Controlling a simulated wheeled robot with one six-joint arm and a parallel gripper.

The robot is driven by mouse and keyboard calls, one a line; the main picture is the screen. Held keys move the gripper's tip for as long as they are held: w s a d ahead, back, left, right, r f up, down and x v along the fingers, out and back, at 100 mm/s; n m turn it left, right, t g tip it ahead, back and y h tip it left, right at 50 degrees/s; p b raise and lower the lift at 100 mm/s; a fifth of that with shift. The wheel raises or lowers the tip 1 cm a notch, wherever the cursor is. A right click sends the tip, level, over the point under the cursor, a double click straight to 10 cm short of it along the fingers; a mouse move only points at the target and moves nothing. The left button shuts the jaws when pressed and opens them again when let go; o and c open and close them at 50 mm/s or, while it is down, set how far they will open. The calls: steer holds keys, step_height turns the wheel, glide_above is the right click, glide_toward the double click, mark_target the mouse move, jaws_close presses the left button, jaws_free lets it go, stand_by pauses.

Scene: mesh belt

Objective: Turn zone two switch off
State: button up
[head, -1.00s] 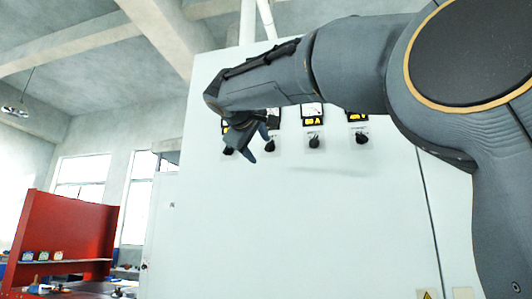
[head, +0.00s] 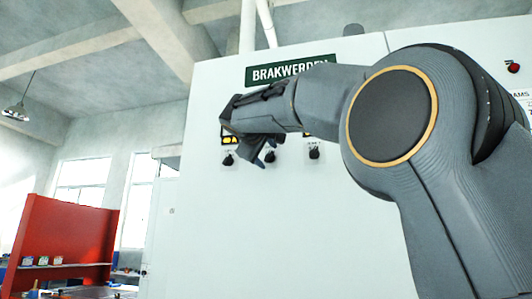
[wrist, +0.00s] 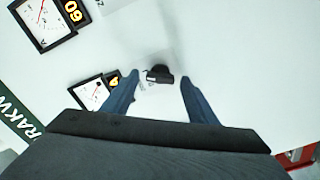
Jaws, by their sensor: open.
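A row of black rotary switches is on the pale cabinet front in the head view: a left one (head: 228,159), a middle one (head: 270,156) and a right one (head: 314,152). Their zone labels are too small to read. My gripper (head: 262,153) is in front of the panel, close to the middle switch. In the wrist view my gripper (wrist: 159,78) is open, with its two blue fingers apart. A black switch knob (wrist: 160,74) shows between the fingertips, with a gap on each side. Contact cannot be told, and its label is mostly hidden.
Meters with yellow displays (wrist: 71,12) sit beside the switches. A green sign (head: 290,71) is above them on the cabinet (head: 240,230). A red switch (head: 513,67) is at far right. A red workbench panel (head: 65,235) stands at left. The lower cabinet front is bare.

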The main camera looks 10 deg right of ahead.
steer(key=c, duration=1.1)
steer(key=shift+o, duration=0.2)
steer(key=n+p, duration=0.2)
steer(key=n, duration=0.3)
steer(key=shift+n, duration=0.4)
steer(key=n+p, duration=0.1)
steer(key=n, duration=0.2)
steer(key=n+p, duration=0.2)
steer(key=shift+f+n, duration=0.2)
steer(key=shift+n, duration=0.5)
